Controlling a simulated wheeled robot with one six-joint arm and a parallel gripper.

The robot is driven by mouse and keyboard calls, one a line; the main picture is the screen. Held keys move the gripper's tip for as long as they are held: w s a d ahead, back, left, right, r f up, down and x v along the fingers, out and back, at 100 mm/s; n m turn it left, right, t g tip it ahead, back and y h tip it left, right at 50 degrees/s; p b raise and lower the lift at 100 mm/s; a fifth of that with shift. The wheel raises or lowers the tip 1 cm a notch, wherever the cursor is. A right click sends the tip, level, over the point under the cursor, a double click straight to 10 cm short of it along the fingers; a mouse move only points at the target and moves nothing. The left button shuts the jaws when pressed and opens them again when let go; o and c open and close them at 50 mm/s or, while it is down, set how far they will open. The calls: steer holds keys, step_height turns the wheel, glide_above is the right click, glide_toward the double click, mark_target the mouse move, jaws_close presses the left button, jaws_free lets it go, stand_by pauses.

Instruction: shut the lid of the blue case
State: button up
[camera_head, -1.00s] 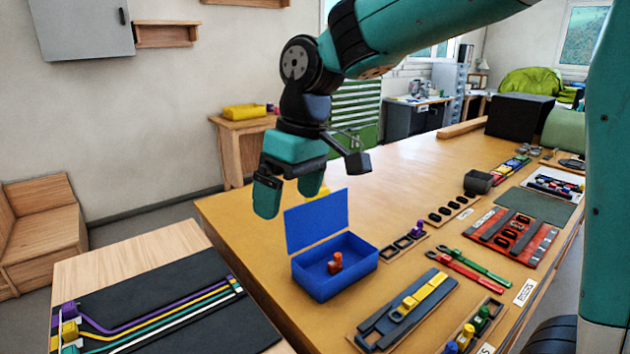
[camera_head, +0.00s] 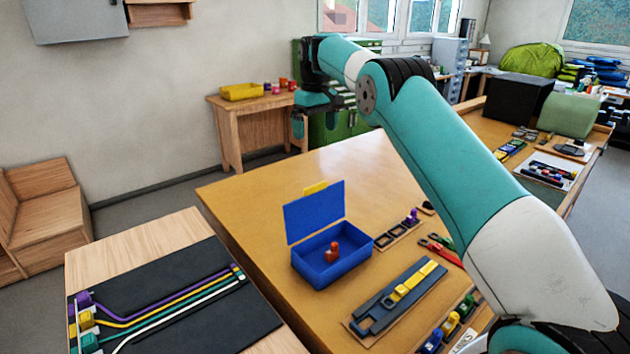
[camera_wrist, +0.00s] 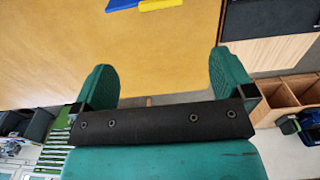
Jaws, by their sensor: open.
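The blue case (camera_head: 345,268) stands on the wooden table, with a small red-orange piece (camera_head: 332,252) inside. Its lid (camera_head: 314,211) stands up open at the case's back left, with a yellow tab (camera_head: 315,188) on its top edge. My gripper (camera_head: 315,122) is beyond the lid, near the table's far edge, and small in the head view. In the wrist view my gripper (camera_wrist: 165,78) is open with nothing between its fingers. There the yellow tab (camera_wrist: 160,4) and a bit of the blue lid (camera_wrist: 121,3) show at the top edge, apart from the fingers.
A grey holder with a yellow part (camera_head: 405,292) lies right of the case, and a dark frame strip (camera_head: 397,234) behind it. A black mat with coloured straps (camera_head: 200,300) covers the side table at left. The table (camera_head: 260,200) is bare left of the lid.

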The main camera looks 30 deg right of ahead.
mark_target(315, 185)
step_height(315, 185, down, 17)
steer(key=p, duration=0.5)
steer(key=shift+r, duration=0.2)
steer(key=c, duration=1.1)
steer(key=shift+a, duration=0.15)
